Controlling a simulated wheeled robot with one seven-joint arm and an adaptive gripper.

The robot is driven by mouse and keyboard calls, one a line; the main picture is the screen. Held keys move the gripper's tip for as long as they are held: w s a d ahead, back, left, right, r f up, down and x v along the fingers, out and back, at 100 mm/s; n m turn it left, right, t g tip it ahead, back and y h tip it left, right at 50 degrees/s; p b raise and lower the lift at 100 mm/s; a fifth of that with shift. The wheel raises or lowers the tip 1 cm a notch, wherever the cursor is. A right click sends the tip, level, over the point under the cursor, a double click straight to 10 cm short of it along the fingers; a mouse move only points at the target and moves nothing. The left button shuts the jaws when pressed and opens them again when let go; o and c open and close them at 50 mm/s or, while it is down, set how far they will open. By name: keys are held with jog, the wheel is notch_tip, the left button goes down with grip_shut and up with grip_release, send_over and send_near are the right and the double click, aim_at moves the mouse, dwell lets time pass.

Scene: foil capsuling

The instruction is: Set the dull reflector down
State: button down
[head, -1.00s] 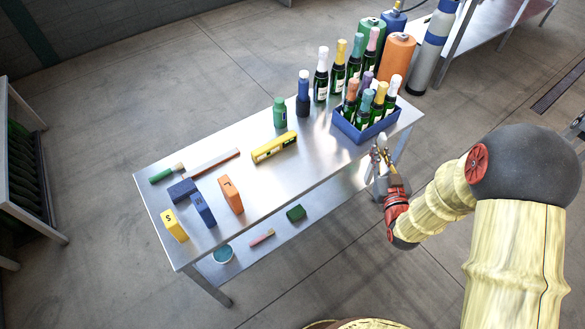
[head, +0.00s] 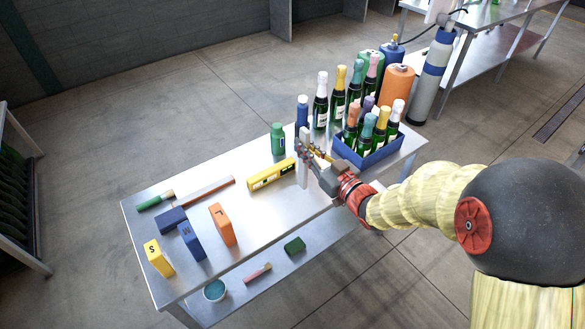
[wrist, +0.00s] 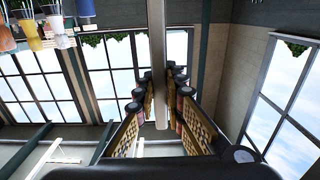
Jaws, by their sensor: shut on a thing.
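The dull reflector (head: 304,170) is a thin, pale grey upright plate. My gripper (head: 311,149) is shut on it, over the table's rear half between the yellow level-like block and the blue crate. In the wrist view the reflector (wrist: 157,50) shows edge-on as a narrow grey bar between the two studded fingers of my gripper (wrist: 160,95). Its lower edge appears close to the tabletop; I cannot tell whether it touches.
The metal table (head: 270,215) has clear room in front of the yellow block (head: 271,174). A blue crate (head: 368,155) of foil-topped bottles stands right. A green bottle (head: 278,139) and a blue one (head: 302,112) stand behind. Lettered blocks (head: 222,224) lie at the left.

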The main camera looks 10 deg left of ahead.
jog(key=w+a+f+b, duration=0.1)
jog(key=a+f+b, duration=0.2)
jog(key=f, duration=0.5)
jog(key=shift+w+a+f, duration=0.2)
jog(key=shift+w+a, duration=0.05)
jog(key=shift+a, duration=0.25)
jog(key=shift+f, duration=0.15)
jog(key=c, duration=2)
grip_release()
jog(key=shift+b, duration=0.3)
jog(key=shift+o, duration=0.6)
